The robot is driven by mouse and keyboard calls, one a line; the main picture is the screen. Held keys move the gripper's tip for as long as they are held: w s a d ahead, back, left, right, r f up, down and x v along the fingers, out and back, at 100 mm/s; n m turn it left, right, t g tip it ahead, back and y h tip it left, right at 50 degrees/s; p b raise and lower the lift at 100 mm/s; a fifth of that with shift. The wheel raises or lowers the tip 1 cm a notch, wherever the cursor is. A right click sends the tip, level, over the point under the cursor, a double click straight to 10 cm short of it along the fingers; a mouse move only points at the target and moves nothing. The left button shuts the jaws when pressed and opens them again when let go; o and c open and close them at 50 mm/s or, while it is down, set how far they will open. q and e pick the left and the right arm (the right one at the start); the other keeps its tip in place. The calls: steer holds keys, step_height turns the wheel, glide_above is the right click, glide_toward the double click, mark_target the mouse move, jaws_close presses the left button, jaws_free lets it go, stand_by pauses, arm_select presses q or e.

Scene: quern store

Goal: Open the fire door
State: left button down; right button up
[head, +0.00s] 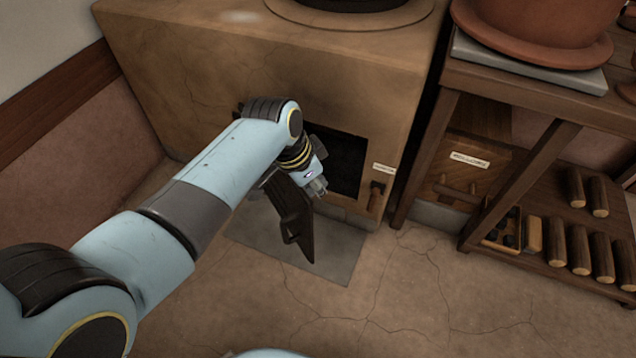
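The clay stove (200,75) has a dark square firebox opening (347,165) low in its front. The fire door (294,225) is a dark metal panel that stands swung out from the stove, to the left of the opening, so the opening is uncovered. My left arm reaches across from the left and hides the hinge side. My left gripper (317,188) is in front of the opening, next to the door's upper edge. Its fingertips are small here; I cannot tell whether they touch the door or are open. My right gripper is out of view.
A grey floor plate (340,250) lies under the door. To the right stand a wooden bench (520,85) with a terracotta pot (545,25), a labelled wooden box (465,170), and a low shelf with several logs (580,250). Cracked floor is clear in front.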

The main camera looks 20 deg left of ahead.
arm_select(q)
steer(key=s+a+m+g+p, duration=0.1)
steer(key=s+a+m, duration=0.3)
steer(key=s+a, duration=0.4)
steer(key=s+a+m+g+h+p, duration=0.1)
steer(key=s+a+m, duration=0.4)
steer(key=a, duration=1)
steer(key=s+p, duration=0.1)
steer(key=s, duration=0.1)
steer(key=shift+s+a+g, duration=0.3)
steer(key=shift+s+a, duration=0.05)
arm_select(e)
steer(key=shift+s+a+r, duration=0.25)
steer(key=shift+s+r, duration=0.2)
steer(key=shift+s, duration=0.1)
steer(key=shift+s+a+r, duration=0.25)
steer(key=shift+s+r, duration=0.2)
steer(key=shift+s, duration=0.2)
